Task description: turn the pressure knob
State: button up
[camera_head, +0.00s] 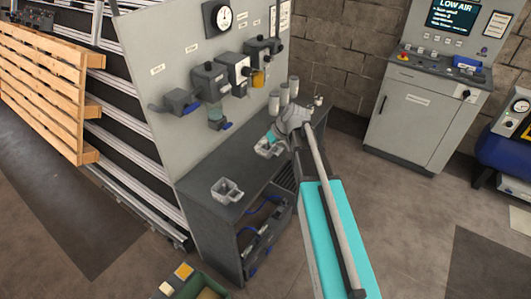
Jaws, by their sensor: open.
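No knob can be singled out clearly as the pressure knob. On the grey upright panel (150,50) is a row of dark air units: a left valve block (178,100) with a blue part, a unit with a clear bowl (210,80), a white-faced unit (236,68), and a right unit (262,48). A round gauge (218,18) hangs above them.
A console (415,100) reads "LOW AIR". A blue tank with a gauge (520,105) stands far right. Wooden slats (40,80) are left.

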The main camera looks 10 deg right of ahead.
jog(key=shift+s+f, duration=0.45)
jog(key=shift+s, duration=0.1)
jog(key=s+f+m+g+h, duration=0.1)
jog(key=s+m+h, duration=0.1)
jog(key=s, duration=0.7)
jog(key=s+d+f+m+g+h, duration=0.1)
jog(key=s+f+m+g+h, duration=0.1)
jog(key=s, duration=0.6)
jog(key=shift+s+d+m+h+b, duration=0.2)
jog(key=shift+s+m+h+b, duration=0.25)
jog(key=shift+h, duration=0.35)
jog(key=shift+w, duration=0.15)
